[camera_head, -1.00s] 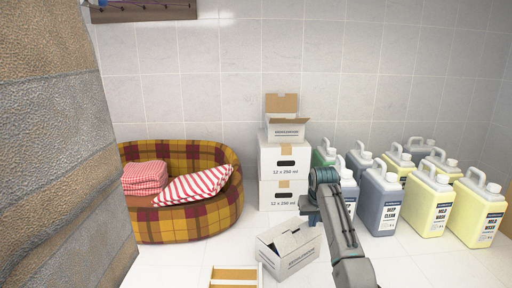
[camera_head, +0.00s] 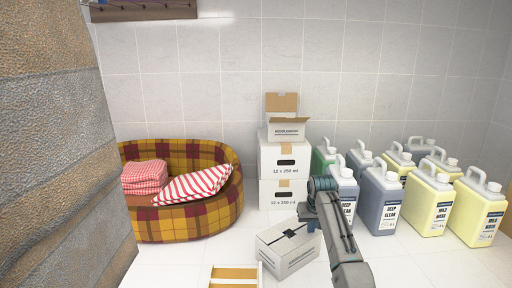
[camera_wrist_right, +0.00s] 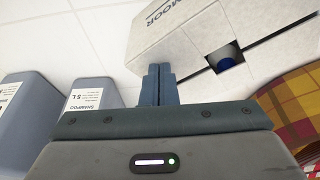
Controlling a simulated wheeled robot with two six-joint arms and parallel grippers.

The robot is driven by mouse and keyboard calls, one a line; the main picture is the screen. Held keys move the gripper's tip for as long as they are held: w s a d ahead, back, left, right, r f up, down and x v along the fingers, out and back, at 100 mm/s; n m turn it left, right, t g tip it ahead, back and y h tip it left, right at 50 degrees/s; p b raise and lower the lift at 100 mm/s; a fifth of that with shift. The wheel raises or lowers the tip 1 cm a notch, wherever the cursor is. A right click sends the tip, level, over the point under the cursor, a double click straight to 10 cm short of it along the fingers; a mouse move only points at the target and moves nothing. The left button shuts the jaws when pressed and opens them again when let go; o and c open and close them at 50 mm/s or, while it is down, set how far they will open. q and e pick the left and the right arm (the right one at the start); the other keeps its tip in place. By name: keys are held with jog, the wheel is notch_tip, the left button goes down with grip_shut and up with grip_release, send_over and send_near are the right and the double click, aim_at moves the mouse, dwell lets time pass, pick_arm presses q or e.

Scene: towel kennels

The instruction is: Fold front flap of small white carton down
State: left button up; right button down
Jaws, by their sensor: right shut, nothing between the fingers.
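The small white carton (camera_head: 286,257) stands on the floor in the middle foreground. Its top flaps lie nearly flat, with dark seams and a small dark gap near the middle. In the right wrist view the carton (camera_wrist_right: 185,40) fills the upper middle, and something blue shows inside the gap. My right gripper (camera_head: 310,224) is at the carton's right end. In the wrist view its fingers (camera_wrist_right: 158,76) are shut and empty, over or against the carton's edge; I cannot tell whether they touch. My left gripper is not in view.
White boxes (camera_head: 283,165) are stacked behind, topped by an open-flapped carton (camera_head: 286,131). Several jugs (camera_head: 429,203) stand at the right. A plaid pet bed (camera_head: 185,224) with striped towels is at the left. A tray with yellow strips (camera_head: 234,273) lies in front. A stone-textured wall borders the left.

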jog(key=shift+r+p, duration=0.85)
jog(key=shift+r, duration=3.25)
jog(key=shift+f, duration=0.1)
